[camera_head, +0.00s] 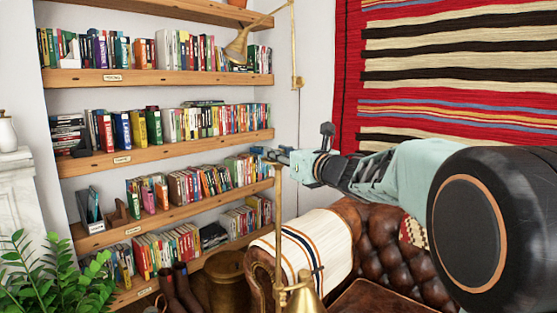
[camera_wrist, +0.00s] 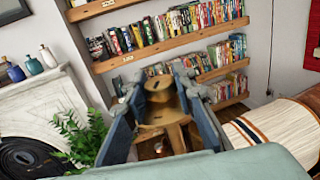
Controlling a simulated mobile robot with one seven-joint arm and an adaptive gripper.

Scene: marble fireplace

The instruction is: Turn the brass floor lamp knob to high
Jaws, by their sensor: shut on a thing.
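The brass floor lamp (camera_head: 278,225) stands in front of the leather chair. Its thin pole rises upright in the head view, and its shade (camera_head: 306,299) hangs at the bottom edge. My gripper (camera_head: 270,155) reaches in from the right to the top of the pole. In the wrist view, brass parts of the lamp (camera_wrist: 160,108) show between the two fingers of my gripper (camera_wrist: 159,84). The gripper is shut on the lamp's knob at the pole's top. The fingers hide most of the knob, and its setting cannot be read.
Wooden bookshelves (camera_head: 160,151) full of books line the wall behind. A brown leather chair (camera_head: 385,245) with a cream striped throw (camera_head: 310,240) stands close below my arm. A brass wall lamp (camera_head: 240,45) hangs above. A green plant (camera_head: 50,275) is at lower left, beside a marble fireplace (camera_wrist: 40,112).

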